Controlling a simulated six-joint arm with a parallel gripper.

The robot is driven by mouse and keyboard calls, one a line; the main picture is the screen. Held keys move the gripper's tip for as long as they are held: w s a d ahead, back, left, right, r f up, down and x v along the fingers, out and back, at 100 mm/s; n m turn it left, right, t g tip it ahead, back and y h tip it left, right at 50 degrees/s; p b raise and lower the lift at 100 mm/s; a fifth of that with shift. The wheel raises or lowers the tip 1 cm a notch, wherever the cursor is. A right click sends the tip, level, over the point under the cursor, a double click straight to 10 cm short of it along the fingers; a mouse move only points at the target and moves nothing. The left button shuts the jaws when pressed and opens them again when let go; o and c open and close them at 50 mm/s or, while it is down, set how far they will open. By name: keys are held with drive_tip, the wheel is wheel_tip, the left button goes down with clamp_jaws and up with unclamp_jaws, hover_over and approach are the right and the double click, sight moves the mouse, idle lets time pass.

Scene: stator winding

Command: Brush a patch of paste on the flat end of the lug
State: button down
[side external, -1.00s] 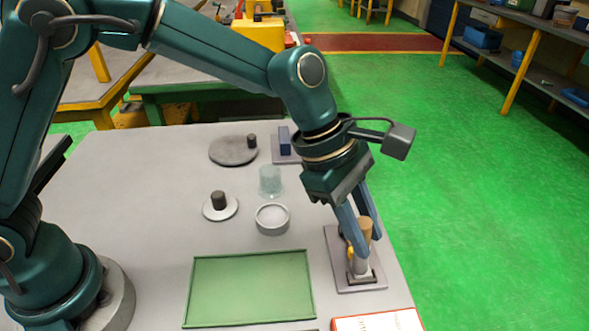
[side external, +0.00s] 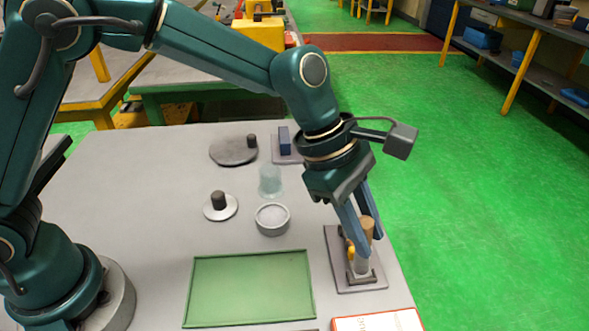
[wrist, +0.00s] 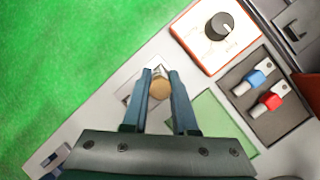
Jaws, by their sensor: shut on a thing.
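My gripper (side external: 370,242) is shut on a brush with a brown, round-topped handle (side external: 367,224). The handle also shows between the fingers in the wrist view (wrist: 159,89). The brush stands roughly upright, its pale lower part (side external: 362,264) down at a small fixture on a grey plate (side external: 341,238). A small yellow part (side external: 350,249), likely the lug's sleeve, is beside the brush at the fixture. The lug's flat end and the bristle tip are hidden or too small to make out. I cannot tell whether paste is on the lug.
A shallow round dish (side external: 272,228) and a clear cup (side external: 270,181) stand left of the plate. A green tray (side external: 250,290) lies in front. In the wrist view, blue (wrist: 258,79) and red (wrist: 270,101) sleeved parts lie in a dark tray beside a white-and-orange box with a knob (wrist: 216,27).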

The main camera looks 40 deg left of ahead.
drive_tip(key=shift+w+d, duration=0.15)
drive_tip(key=shift+w, duration=0.05)
drive_tip(key=shift+s, duration=0.1)
drive_tip(key=shift+s+a+f, duration=0.1)
drive_tip(key=shift+s+a, duration=0.1)
drive_tip(key=shift+a, duration=0.05)
drive_tip(key=shift+w+d, duration=0.25)
drive_tip(key=shift+s+a, duration=0.1)
drive_tip(key=shift+a, duration=0.05)
idle(0.5)
drive_tip(key=shift+r, duration=3.65)
